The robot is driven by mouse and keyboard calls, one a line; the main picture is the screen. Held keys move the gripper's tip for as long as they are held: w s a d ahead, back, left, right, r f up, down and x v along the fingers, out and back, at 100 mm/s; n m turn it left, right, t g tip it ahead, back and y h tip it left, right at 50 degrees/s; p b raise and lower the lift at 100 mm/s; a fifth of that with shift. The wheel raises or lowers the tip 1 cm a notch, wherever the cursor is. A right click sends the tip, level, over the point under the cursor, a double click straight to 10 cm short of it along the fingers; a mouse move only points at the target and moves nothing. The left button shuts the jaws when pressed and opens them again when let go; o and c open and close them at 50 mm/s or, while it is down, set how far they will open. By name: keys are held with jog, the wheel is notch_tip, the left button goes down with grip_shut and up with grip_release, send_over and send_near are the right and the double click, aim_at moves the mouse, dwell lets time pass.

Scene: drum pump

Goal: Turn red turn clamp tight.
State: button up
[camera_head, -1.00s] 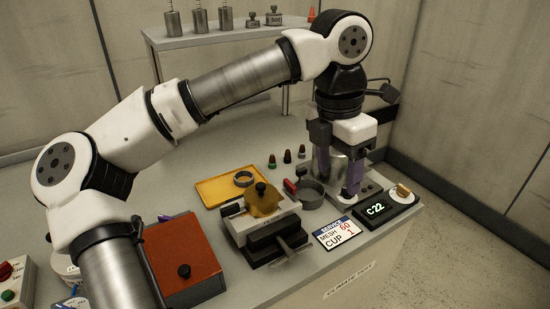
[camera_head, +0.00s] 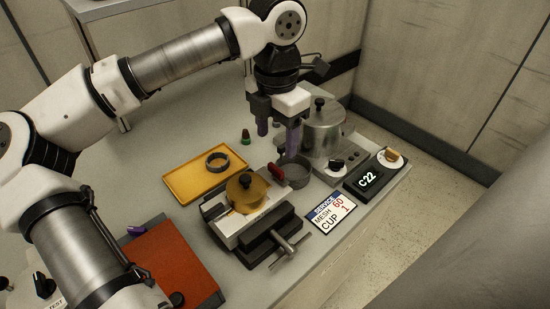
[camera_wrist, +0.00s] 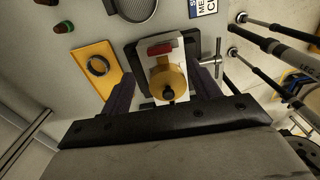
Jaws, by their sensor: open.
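The red turn clamp (camera_head: 276,172) is a small red bar at the far end of the vise-like fixture (camera_head: 240,228), beside the grey cup. It also shows in the wrist view (camera_wrist: 160,48) on the fixture's light plate, across from a round brass disc (camera_wrist: 168,82) with a dark knob. My gripper (camera_head: 278,138) points down, open and empty, above the table behind the clamp and the cup. In the wrist view its two purple fingers (camera_wrist: 163,90) frame the fixture from both sides, well apart from the clamp. I cannot tell how tightly the clamp is turned.
A grey cup (camera_head: 297,173) stands close to the clamp. A silver pot (camera_head: 324,130) stands to the right, behind the C22 display (camera_head: 367,180). A yellow tray (camera_head: 180,182) with a dark ring (camera_head: 217,162) lies left. A T-handle (camera_head: 290,250) sticks out in front.

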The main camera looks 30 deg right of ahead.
aim_at(276, 168)
notch_tip(276, 168, down, 8)
jog(key=shift+f+p, duration=0.1)
jog(key=shift+p, duration=0.55)
jog(key=shift+w, duration=0.1)
jog(key=c, duration=1)
